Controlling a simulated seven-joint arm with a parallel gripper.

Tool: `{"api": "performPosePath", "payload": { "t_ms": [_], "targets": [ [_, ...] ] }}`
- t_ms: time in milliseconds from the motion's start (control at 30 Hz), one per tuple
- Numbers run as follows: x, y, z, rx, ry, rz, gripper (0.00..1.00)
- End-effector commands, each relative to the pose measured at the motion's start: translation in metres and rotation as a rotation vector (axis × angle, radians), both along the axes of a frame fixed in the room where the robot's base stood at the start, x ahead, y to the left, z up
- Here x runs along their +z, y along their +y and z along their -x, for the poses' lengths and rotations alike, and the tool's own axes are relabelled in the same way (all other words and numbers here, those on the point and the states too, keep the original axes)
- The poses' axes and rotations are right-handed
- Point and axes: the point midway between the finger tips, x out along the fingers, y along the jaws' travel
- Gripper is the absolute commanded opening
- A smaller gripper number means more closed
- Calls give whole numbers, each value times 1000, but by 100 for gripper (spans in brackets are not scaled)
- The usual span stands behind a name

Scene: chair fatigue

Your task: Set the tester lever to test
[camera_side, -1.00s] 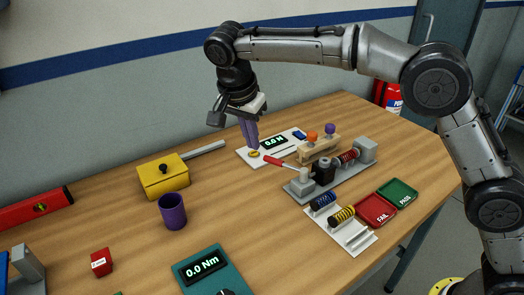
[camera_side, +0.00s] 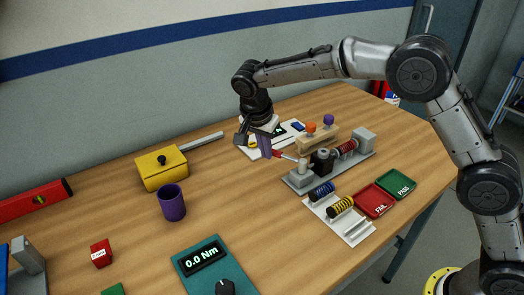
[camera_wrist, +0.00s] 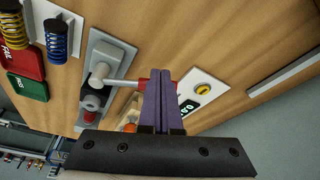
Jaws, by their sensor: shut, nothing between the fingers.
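The spring tester (camera_side: 301,178) is a grey bench fixture with a red spring clamped at its right end. Its lever has a light shaft and a red handle (camera_side: 279,153) that points to the left and back. My gripper (camera_side: 265,153) is shut with its purple fingers pointing down, right at the red handle's end. In the wrist view the closed fingers (camera_wrist: 160,100) overlap the red handle (camera_wrist: 145,82), hiding part of it. I cannot tell whether they touch it. The lever's shaft (camera_wrist: 118,82) runs from there to its pivot.
A white panel with a yellow button (camera_wrist: 203,90) lies behind the gripper. A white rack (camera_side: 345,227) with blue and yellow springs, plus FAIL (camera_side: 371,200) and PASS (camera_side: 396,183) trays, is in front.

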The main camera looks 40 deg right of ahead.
Motion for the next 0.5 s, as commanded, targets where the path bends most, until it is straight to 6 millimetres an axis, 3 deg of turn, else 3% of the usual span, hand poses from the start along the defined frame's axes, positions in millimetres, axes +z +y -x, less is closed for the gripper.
{"api": "performPosePath", "payload": {
  "t_ms": [500],
  "targets": [
    [0, -3, -3, -34, 0, 0, 0]
  ]
}}
